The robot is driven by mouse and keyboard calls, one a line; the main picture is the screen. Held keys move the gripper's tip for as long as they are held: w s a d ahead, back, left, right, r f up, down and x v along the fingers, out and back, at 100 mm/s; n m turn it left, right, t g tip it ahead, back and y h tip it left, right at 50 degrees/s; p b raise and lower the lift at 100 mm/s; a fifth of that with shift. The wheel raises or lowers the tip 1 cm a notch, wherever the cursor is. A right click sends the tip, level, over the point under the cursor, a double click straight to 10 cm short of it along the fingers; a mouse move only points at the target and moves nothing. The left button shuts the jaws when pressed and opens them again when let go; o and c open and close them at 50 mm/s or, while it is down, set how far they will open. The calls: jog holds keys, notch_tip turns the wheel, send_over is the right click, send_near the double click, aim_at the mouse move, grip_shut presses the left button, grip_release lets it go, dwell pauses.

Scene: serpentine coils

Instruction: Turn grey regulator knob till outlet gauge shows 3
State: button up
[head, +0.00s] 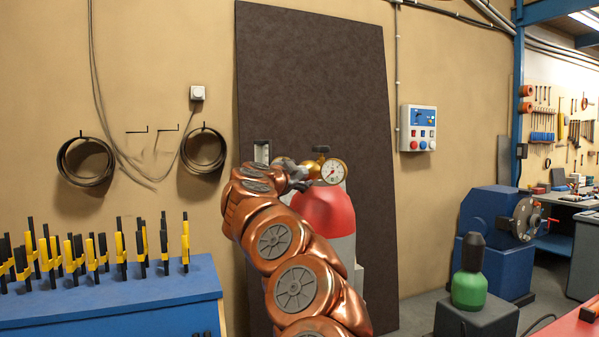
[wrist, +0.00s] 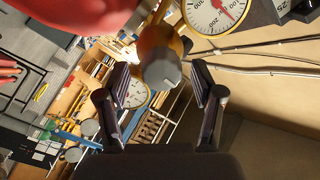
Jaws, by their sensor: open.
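The grey regulator knob (wrist: 160,72) sits on a brass body in the wrist view. My gripper (wrist: 160,68) is open, with one finger on each side of the knob and visible gaps; I see no contact. A small white gauge (wrist: 133,95) shows beside the left finger, its dial too small to read. In the head view my gripper (head: 297,176) reaches the brass regulator (head: 314,168) and hides the knob. One gauge (head: 332,171) faces the camera; its reading is unclear.
The red-shouldered cylinder (head: 325,211) stands before a dark panel (head: 312,75) on the wall. A blue bench (head: 110,290) with several yellow-black clamps is at left. A green bottle (head: 469,289) stands on a grey block at right. A control box (head: 418,128) hangs on the wall.

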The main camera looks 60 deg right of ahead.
jog(key=shift+w+d, duration=0.2)
jog(key=shift+d, duration=0.65)
jog(key=c, duration=1.1)
jog(key=shift+c, duration=0.2)
